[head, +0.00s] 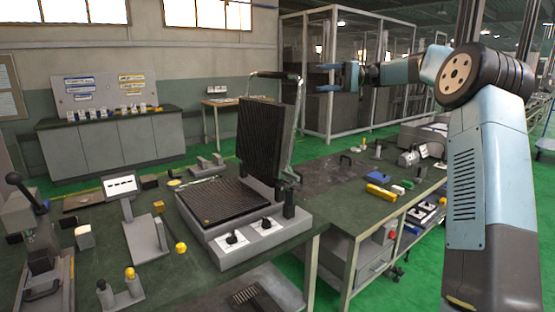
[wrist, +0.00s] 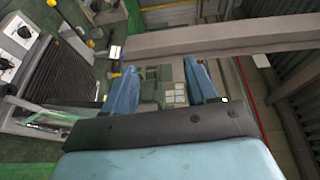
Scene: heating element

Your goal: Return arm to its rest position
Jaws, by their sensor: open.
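My gripper (head: 328,78) is up in the air at the upper middle of the head view, with its blue fingers pointing left. In the wrist view my gripper (wrist: 162,88) shows two blue fingers spread apart with nothing between them. My arm reaches in from the right side of the head view, bent at a dark round joint. The heating press (head: 255,225) stands on the green bench below and left of my gripper.
A metal handle frame (head: 298,120) rises beside the raised plate, near my gripper. A white-framed cage (head: 330,130) stands behind. A yellow block (head: 381,193) and small tools lie on the right bench. A lever press (head: 42,240) stands at the left. The air around my gripper looks clear.

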